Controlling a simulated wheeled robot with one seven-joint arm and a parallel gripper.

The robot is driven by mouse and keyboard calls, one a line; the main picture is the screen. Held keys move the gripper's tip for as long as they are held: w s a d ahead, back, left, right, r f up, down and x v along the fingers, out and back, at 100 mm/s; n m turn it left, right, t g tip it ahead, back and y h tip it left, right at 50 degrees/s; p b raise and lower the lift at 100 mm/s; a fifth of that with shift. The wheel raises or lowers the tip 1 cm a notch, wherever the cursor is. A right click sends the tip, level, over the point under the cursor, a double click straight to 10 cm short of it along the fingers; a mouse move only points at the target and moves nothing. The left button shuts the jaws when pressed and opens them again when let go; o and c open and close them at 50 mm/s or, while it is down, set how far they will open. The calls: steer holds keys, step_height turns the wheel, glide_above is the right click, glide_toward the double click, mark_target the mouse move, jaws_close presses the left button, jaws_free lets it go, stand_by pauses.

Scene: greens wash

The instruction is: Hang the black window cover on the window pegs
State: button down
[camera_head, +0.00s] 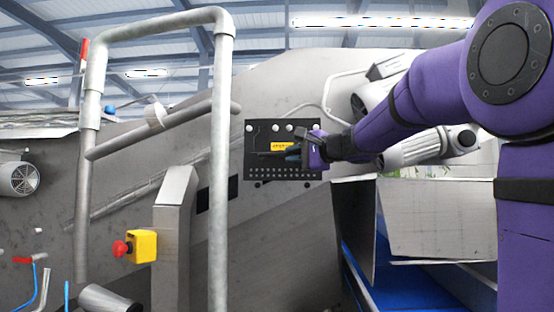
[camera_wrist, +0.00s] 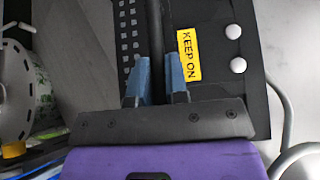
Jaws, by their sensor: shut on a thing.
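The black window cover (camera_head: 262,139) is upright against the grey machine wall in the head view. It has a yellow label and rows of small holes low down. In the wrist view the cover (camera_wrist: 215,12) fills the upper middle, with a "KEEP ON" label. My gripper (camera_head: 291,152) is in front of the cover, its blue fingers shut on the cover's dark bar handle (camera_wrist: 155,25). Round white pegs (camera_head: 276,127) show along the cover's top edge, two of them also in the wrist view (camera_wrist: 233,32). Whether they pass through the cover's holes I cannot tell. The window behind is hidden.
A grey pipe frame (camera_head: 220,150) stands left of the cover. A yellow box with a red emergency button (camera_head: 141,246) is on a post at lower left. Grey motors (camera_head: 372,100) are behind my arm. A blue-lined metal chute (camera_head: 385,270) lies below right.

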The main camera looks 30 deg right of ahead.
steer(key=shift+w, duration=0.5)
steer(key=w+d, duration=0.3)
steer(key=w, duration=0.2)
steer(key=shift+d, duration=0.25)
stand_by(0.5)
steer(key=shift+w+d+r, duration=0.1)
steer(key=shift+w+d, duration=0.05)
steer(key=shift+w, duration=0.1)
stand_by(0.9)
steer(key=shift+w+d, duration=0.2)
steer(key=shift+w, duration=0.1)
steer(key=shift+w+d, duration=0.6)
steer(key=shift+w, duration=0.3)
stand_by(0.3)
steer(key=shift+f, duration=0.95)
steer(key=shift+f, duration=0.3)
